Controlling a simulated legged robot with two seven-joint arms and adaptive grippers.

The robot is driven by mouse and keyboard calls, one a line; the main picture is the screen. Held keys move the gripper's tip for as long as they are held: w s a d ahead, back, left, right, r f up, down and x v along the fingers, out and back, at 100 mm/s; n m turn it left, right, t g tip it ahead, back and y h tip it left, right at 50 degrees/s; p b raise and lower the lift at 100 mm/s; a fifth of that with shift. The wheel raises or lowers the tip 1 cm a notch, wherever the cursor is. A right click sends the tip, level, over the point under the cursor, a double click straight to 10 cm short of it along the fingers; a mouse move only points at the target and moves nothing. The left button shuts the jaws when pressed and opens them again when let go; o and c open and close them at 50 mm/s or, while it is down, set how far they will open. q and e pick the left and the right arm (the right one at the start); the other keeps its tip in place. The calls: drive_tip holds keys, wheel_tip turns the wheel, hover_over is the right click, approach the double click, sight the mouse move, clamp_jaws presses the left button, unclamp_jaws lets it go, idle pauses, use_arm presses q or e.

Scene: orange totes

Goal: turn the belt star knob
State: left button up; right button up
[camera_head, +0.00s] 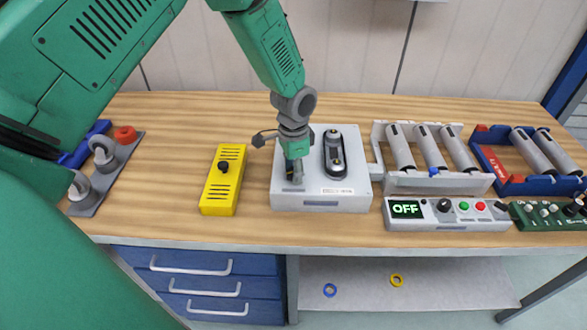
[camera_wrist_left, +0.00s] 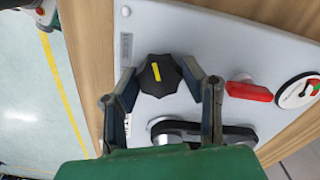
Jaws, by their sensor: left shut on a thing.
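The black star knob (camera_wrist_left: 160,75) with a yellow stripe shows in the left wrist view, on the light grey panel of a box (camera_wrist_left: 225,45). My left gripper (camera_wrist_left: 161,88) has its two fingers on either side of the knob, shut on it. In the head view my left gripper (camera_head: 293,172) points down onto the left part of the grey box (camera_head: 350,197) and hides the knob. A black belt loop (camera_head: 334,155) lies on the box to the right of the gripper. My right gripper is not in view.
A yellow box (camera_head: 218,195) stands left of the grey box. A roller rack (camera_head: 437,182) and a control box reading OFF (camera_head: 455,222) stand to the right.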

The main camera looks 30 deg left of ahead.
use_arm(q)
drive_tip(key=shift+w+r+m, duration=0.1)
drive_tip(key=shift+w+m, duration=0.15)
drive_tip(key=shift+m, duration=0.05)
drive_tip(key=o, duration=1.2)
drive_tip(key=shift+c, duration=0.2)
drive_tip(key=shift+w, duration=0.1)
